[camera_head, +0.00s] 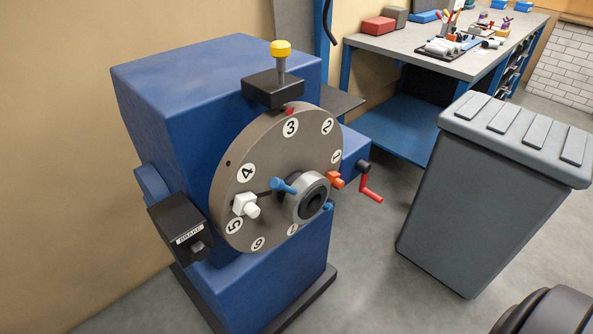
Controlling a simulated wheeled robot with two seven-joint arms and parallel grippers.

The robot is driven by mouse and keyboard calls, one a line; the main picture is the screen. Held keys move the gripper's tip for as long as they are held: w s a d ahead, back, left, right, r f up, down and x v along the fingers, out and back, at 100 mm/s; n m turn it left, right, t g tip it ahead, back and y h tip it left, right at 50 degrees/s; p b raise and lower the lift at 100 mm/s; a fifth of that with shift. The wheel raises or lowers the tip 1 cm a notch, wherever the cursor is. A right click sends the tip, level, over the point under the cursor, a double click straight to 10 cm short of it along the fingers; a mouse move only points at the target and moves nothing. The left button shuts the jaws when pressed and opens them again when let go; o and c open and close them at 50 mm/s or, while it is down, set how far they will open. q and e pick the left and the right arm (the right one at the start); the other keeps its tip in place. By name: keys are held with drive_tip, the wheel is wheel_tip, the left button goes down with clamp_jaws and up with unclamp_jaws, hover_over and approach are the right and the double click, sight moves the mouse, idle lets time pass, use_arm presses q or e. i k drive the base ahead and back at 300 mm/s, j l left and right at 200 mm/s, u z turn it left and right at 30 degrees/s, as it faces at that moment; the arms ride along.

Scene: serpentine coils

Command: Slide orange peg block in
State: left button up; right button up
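The orange peg block (334,180) is a small block at the right side of the grey numbered disc (265,160), below the number 1. I cannot tell how deep it sits. A white peg block (246,206) sits on the disc's left side, between the numbers 4 and 5. A blue handle (284,186) sticks out beside the round hub (311,197) at the disc's centre. The disc is on the front of a blue machine (175,95). Neither of my grippers shows in this view.
A black box with a yellow-knobbed plunger (281,50) tops the disc. A brake box (180,226) juts out at left, a red crank (371,190) at right. A grey bin (480,190) stands right, a cluttered workbench (400,45) behind. Floor between machine and bin is clear.

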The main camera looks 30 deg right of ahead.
sight(334, 176)
drive_tip(key=z, duration=0.95)
